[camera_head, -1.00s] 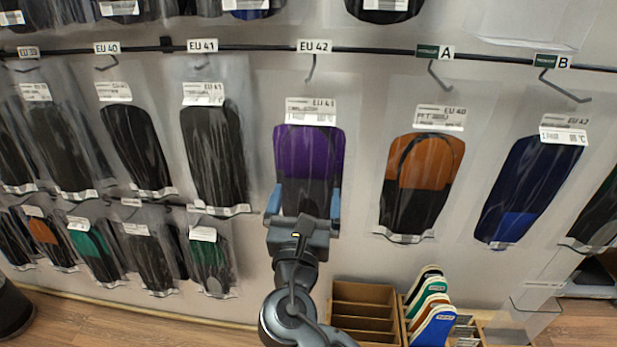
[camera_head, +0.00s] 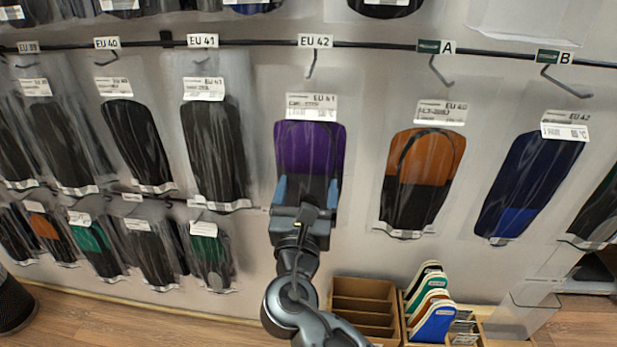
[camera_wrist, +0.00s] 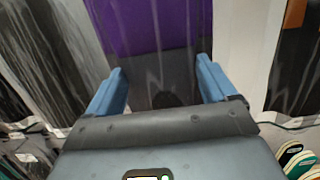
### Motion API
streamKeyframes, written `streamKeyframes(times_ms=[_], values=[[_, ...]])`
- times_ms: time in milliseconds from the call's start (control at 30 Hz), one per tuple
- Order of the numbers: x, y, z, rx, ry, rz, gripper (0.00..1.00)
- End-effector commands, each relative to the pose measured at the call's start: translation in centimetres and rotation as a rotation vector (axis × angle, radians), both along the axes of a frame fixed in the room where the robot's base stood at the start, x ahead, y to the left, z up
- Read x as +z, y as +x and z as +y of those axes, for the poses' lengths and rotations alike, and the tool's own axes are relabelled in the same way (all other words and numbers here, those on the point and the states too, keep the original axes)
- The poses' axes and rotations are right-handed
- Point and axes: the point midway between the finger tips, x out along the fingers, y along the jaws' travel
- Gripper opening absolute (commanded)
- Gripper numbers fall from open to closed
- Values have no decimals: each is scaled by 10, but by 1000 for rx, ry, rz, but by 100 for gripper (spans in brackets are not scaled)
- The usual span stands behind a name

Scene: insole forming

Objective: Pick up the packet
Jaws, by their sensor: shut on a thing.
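The packet (camera_head: 308,148) is a clear sleeve with a purple and dark grey insole, its white label reading EU 41. It hangs upright below the EU 42 tag (camera_head: 315,41) on the wall rail. My gripper (camera_head: 306,192) is at its lower half, shut on it with one blue finger at each side edge. In the wrist view the purple and grey packet (camera_wrist: 150,25) runs up between the blue fingers (camera_wrist: 161,85). The gripper body hides the packet's bottom edge.
A black insole packet (camera_head: 214,150) hangs to the left, an orange and black one (camera_head: 420,180) and a blue one (camera_head: 528,185) to the right. A smaller row hangs lower left. A cardboard divider box (camera_head: 363,305) and colourful insoles (camera_head: 432,310) stand below right.

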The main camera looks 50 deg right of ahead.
Motion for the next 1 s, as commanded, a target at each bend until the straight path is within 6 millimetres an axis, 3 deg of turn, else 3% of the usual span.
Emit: streamKeyframes(times_ms=[367, 667, 1000], values=[[17, -1, 2, 1, 1, -2, 52], [14, -32, 50, 5, 1, 2, 52], [15, -77, 118, 4, 1, 2, 52]])
